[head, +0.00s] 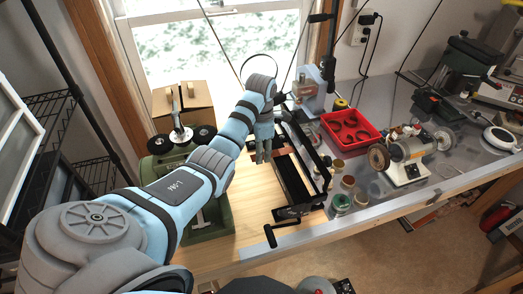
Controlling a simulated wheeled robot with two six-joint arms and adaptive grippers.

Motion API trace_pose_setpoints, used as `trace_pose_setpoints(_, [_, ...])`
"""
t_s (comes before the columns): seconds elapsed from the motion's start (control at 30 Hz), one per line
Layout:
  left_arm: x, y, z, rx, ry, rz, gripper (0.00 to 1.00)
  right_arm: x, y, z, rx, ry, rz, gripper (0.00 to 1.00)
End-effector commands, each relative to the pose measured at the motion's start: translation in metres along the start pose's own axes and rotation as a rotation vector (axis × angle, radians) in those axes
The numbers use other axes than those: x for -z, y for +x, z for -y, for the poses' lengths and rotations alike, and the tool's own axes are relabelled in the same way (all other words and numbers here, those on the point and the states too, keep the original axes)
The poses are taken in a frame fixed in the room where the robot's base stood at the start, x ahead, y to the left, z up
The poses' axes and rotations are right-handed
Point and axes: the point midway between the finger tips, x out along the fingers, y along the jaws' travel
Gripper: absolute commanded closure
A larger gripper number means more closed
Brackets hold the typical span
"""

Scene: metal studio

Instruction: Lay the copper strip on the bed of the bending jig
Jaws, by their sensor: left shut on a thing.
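My left gripper (264,154) points down at the left edge of the bending jig, its fingers close together. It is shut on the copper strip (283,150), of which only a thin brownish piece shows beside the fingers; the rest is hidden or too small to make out. The bending jig (293,184) is a long black frame on the wooden bench, with a raised dark bar along its right side. I cannot tell whether the strip touches the bed. My right gripper is not in view.
A red tray (350,130) with dark round pieces stands right of the jig. Small jars (341,203) sit close to its right side. A bench grinder (405,156) stands further right. A green machine (207,215) is left, partly behind my arm. The wood (245,225) front-left of the jig is clear.

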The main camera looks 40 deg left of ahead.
Motion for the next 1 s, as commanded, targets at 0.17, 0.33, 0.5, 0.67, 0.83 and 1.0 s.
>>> trace_pose_setpoints(0.17, [0.0000, 0.0004, 0.0000, 0.000, 0.000, 0.000, 1.00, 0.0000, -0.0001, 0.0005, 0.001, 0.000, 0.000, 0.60])
trace_pose_setpoints(0.33, [-0.0003, 0.0022, 0.0000, 0.000, 0.000, 0.000, 1.00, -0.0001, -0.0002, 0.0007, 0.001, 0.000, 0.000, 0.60])
trace_pose_setpoints(0.5, [-0.0005, 0.0043, 0.0000, 0.000, 0.001, 0.000, 1.00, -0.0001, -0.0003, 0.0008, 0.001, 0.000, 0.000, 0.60])
trace_pose_setpoints(0.67, [-0.0005, 0.0062, 0.0001, 0.000, 0.001, 0.000, 1.00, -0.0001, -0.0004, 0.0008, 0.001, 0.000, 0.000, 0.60])
trace_pose_setpoints(0.83, [-0.0006, 0.0076, 0.0001, 0.000, 0.001, 0.000, 0.70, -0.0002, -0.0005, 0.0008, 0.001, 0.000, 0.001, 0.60])
trace_pose_setpoints(1.0, [-0.0006, 0.0076, 0.0001, 0.000, 0.001, 0.000, 0.52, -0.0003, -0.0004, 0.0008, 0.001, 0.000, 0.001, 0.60])
